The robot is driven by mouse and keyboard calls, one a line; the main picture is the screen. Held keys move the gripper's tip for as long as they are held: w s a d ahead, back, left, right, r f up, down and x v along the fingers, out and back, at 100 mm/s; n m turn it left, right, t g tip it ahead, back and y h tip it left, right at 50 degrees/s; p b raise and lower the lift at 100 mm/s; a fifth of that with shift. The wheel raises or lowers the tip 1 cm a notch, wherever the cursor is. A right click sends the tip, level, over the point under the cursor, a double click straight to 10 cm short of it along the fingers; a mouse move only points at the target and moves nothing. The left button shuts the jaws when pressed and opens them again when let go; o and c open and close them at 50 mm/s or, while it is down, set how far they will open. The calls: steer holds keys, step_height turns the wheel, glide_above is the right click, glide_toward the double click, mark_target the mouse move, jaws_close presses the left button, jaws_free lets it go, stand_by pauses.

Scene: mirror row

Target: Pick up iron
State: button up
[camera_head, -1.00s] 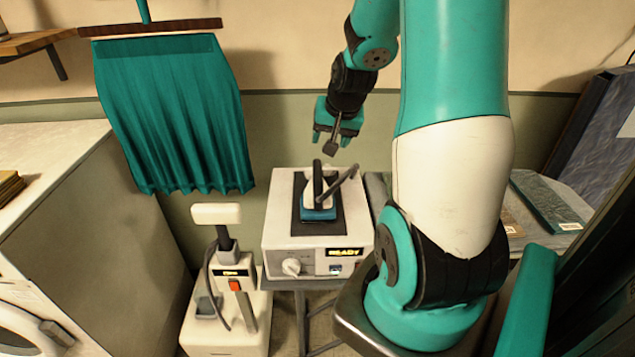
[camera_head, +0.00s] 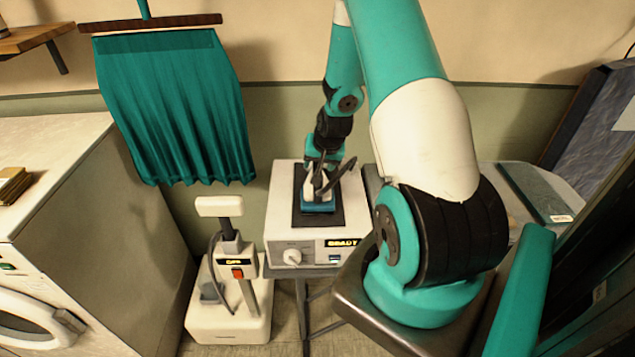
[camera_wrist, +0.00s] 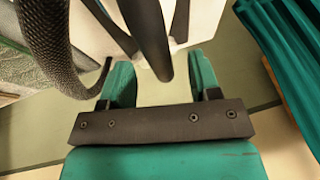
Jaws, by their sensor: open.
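The iron (camera_head: 318,205), with a blue lower edge and a dark handle, sits on the dark pad on top of the white station (camera_head: 279,222). My gripper (camera_head: 322,163) is open, low behind the iron's handle in the head view. In the wrist view my two teal fingers (camera_wrist: 162,82) stand apart. The dark handle (camera_wrist: 149,35) reaches into the space between them, with no finger closed on it. The iron's body is partly hidden by its handle and my gripper in the head view. Whether a finger touches the handle, I cannot tell.
A thick dark hose (camera_wrist: 52,45) runs close to my left finger in the wrist view. A cream steamer unit (camera_head: 228,318) stands left of the station. A teal cloth (camera_head: 175,110) hangs behind, and a washing machine (camera_head: 40,325) is at far left.

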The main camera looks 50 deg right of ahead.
mark_target(317, 166)
steer(key=shift+p+x, duration=0.65)
steer(key=shift+x, duration=1.1)
steer(key=shift+c, duration=0.5)
jaws_close()
steer(key=shift+w+d+r, duration=0.1)
steer(key=shift+d+r, duration=0.05)
